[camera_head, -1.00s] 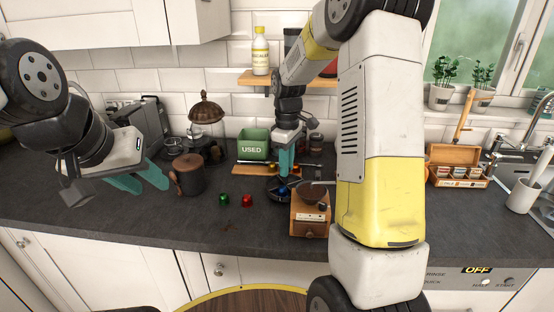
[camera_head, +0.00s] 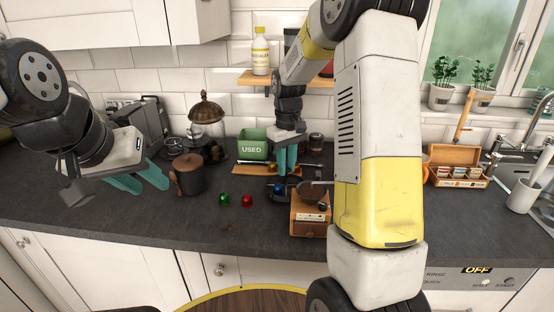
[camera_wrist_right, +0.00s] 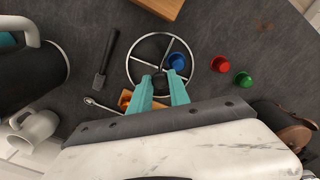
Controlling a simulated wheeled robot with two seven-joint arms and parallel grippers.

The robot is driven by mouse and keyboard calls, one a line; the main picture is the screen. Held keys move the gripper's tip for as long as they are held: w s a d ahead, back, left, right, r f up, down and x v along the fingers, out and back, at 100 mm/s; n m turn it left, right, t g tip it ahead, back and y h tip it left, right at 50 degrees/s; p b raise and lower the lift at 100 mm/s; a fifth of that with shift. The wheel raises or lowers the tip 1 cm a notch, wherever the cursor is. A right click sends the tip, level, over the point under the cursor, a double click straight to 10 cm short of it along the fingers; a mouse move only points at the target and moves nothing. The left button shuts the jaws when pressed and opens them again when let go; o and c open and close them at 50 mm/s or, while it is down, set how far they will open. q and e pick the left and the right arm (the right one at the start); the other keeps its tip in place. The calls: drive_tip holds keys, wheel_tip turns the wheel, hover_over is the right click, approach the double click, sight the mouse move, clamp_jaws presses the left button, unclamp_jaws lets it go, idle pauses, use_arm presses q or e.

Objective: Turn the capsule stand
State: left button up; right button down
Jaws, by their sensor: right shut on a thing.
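A small gold-orange item (camera_head: 272,167) shows beside the fingers. My left gripper (camera_head: 145,180) is open and empty above the worktop at the left.
A green capsule (camera_head: 224,199) and a red capsule (camera_head: 247,200) stand loose left of the stand. The wooden grinder (camera_head: 310,215) is close in front. A green USED bin (camera_head: 253,145) stands behind, a brown canister (camera_head: 189,178) to the left.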

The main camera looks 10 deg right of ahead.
drive_tip(key=shift+r+m, duration=0.1)
drive_tip(key=shift+m, duration=2.3)
drive_tip(key=shift+w+m, duration=0.1)
drive_tip(key=shift+m, duration=2.4)
drive_tip(key=c, duration=1.2)
unclamp_jaws()
drive_tip(key=shift+c, duration=0.2)
wheel_tip(320, 180, up, 7)
drive_tip(key=shift+r, duration=0.35)
